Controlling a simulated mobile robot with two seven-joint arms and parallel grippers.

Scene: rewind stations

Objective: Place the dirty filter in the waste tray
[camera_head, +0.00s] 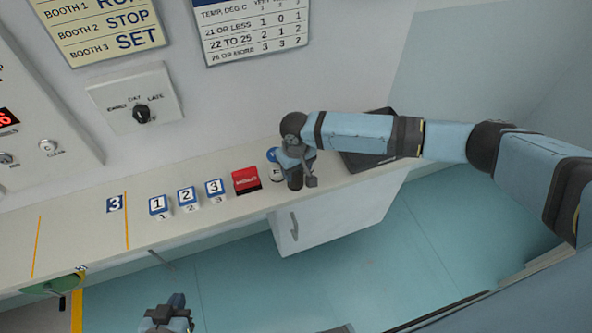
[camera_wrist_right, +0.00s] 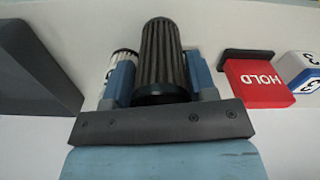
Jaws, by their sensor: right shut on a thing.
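The dirty filter (camera_wrist_right: 162,60) is a dark grey pleated cylinder with a black end ring. In the right wrist view it stands between the two blue fingers of my right gripper (camera_wrist_right: 160,80), which is shut on it. In the head view my right gripper (camera_head: 303,176) is over the counter's front edge, and the arm hides most of the filter. A dark tray (camera_head: 365,160), seemingly the waste tray, lies to the right, partly behind my arm. It also shows at left in the wrist view (camera_wrist_right: 32,65). My left gripper (camera_head: 168,312) is low at the bottom edge, its jaws unclear.
A white pleated cylinder (camera_wrist_right: 122,62) with a blue band shows beyond a finger. A red HOLD block (camera_head: 246,180) and numbered blocks 1 (camera_head: 158,206), 2 (camera_head: 188,197) and 3 (camera_head: 215,189) stand along the counter. An open-looking cabinet door (camera_head: 330,215) is below.

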